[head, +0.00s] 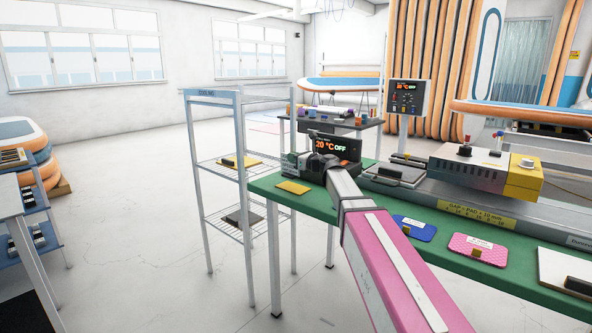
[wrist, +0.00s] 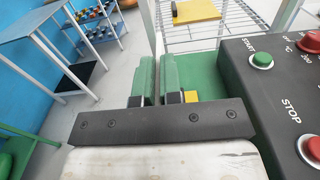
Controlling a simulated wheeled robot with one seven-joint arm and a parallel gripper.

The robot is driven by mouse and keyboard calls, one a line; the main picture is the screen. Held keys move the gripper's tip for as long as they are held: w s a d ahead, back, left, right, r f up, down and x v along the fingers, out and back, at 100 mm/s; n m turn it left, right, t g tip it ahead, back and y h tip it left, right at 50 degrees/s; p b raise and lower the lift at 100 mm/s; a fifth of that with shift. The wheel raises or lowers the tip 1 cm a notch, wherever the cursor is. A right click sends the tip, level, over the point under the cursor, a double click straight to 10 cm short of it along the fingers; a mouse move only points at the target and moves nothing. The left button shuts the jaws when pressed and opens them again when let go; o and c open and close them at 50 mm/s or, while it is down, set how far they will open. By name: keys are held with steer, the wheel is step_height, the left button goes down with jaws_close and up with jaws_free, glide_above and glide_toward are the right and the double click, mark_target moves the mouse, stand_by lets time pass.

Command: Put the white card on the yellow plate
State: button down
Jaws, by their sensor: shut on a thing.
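My gripper (head: 320,165) is over the far left end of the green bench, and its two green fingers (wrist: 158,80) are close together in the wrist view. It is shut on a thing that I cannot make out. No white card can be clearly identified. A flat yellow piece (head: 294,187) lies on the bench just left of the gripper. Another yellow plate (head: 240,161), with a dark block on it, lies on the rack's upper shelf and shows beyond the fingers in the wrist view (wrist: 197,12). I cannot tell which is the task's plate.
The wire rack (head: 205,180) stands beyond the bench's left end, with a grey plate (head: 243,217) on its lower shelf. A blue card (head: 414,228), a pink card (head: 478,248) and a white board with a black block (head: 560,262) lie along the bench (head: 515,275). A control box (wrist: 270,75) stands close right.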

steer(key=shift+w+d+f, duration=0.35)
steer(key=shift+d+f, duration=0.05)
steer(key=shift+d, duration=0.1)
steer(key=shift+f, duration=1.95)
steer(key=shift+f, duration=0.1)
steer(key=c, duration=1.3)
jaws_free()
steer(key=shift+s+d, duration=0.2)
steer(key=v, duration=1.1)
steer(key=shift+s+d, duration=0.2)
